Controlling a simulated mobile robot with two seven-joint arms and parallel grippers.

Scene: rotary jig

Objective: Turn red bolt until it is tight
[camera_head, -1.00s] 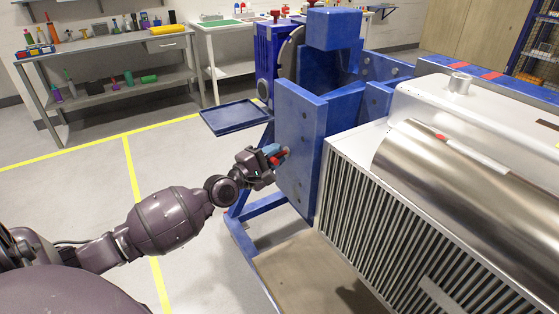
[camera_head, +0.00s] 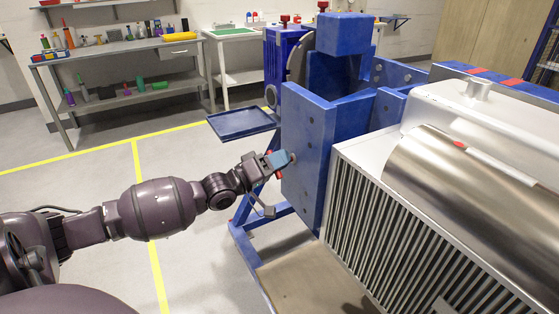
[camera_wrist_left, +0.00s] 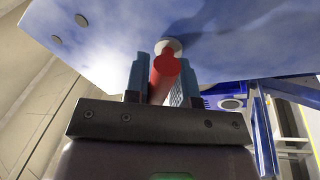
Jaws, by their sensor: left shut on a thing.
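The red bolt (camera_wrist_left: 163,80) shows in the left wrist view between the two blue fingers of my left gripper (camera_wrist_left: 160,85). Its far end meets a pale round fitting (camera_wrist_left: 168,47) on the face of the blue jig plate (camera_wrist_left: 215,40). In the head view my left gripper (camera_head: 279,162) is at the left face of the blue jig plate (camera_head: 304,140). It is shut on the bolt, and a bit of red shows just below the fingers. The fingers hide most of the bolt in the head view. My right gripper is not in view.
A blue tray (camera_head: 242,123) sits on the jig's left side, behind my gripper. A large metal unit with a finned side (camera_head: 375,225) stands to the right. Workbenches with tools (camera_head: 120,48) line the back wall. The floor at left is clear.

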